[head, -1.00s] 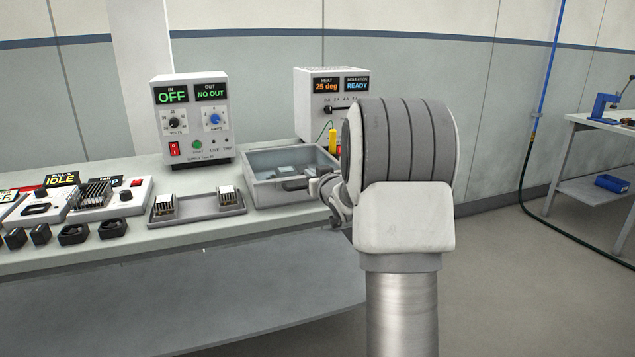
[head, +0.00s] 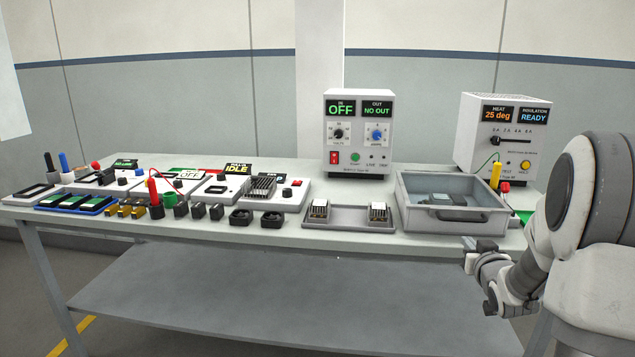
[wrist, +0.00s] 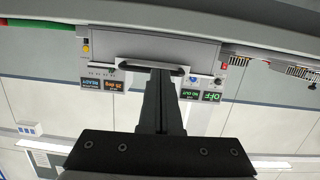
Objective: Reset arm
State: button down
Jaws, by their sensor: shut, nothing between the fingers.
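My gripper (head: 478,262) is at the end of my folded arm at the right of the head view. It is in front of the bench's front edge, below and to the right of the grey bin. In the wrist view the picture is upside down and my gripper's dark fingers (wrist: 160,85) are together with nothing between them. The grey bin (head: 455,215) with a dark handle stands on the bench and holds grey parts. Its front and handle also show beyond the fingertips in the wrist view (wrist: 195,48).
The bench (head: 340,243) carries a supply box reading OFF (head: 358,130), a heat tester (head: 510,130), a grey tray with two finned blocks (head: 348,220), and several small modules, probes and black parts at left. The floor in front is free.

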jog(key=s+a+r+g, duration=0.2)
jog(key=s+a+r, duration=0.2)
jog(key=a, duration=0.3)
jog(key=s+a+n+g+y, duration=0.1)
jog(key=s+a+g, duration=0.2)
jog(key=s+a, duration=0.45)
jog(key=s+a+g+y, duration=0.15)
jog(key=s+a, duration=0.25)
jog(key=s, duration=0.7)
jog(key=s+a+n+g+y, duration=0.1)
jog(key=s+a+g, duration=0.2)
jog(key=s+a, duration=0.5)
notch_tip(320, 180, up, 22)
jog(key=s+d+p, duration=0.1)
jog(key=s+p, duration=0.1)
jog(key=p, duration=1.9)
jog(key=shift+d+f, duration=0.25)
jog(key=shift+d, duration=0.15)
jog(key=shift+s, duration=0.1)
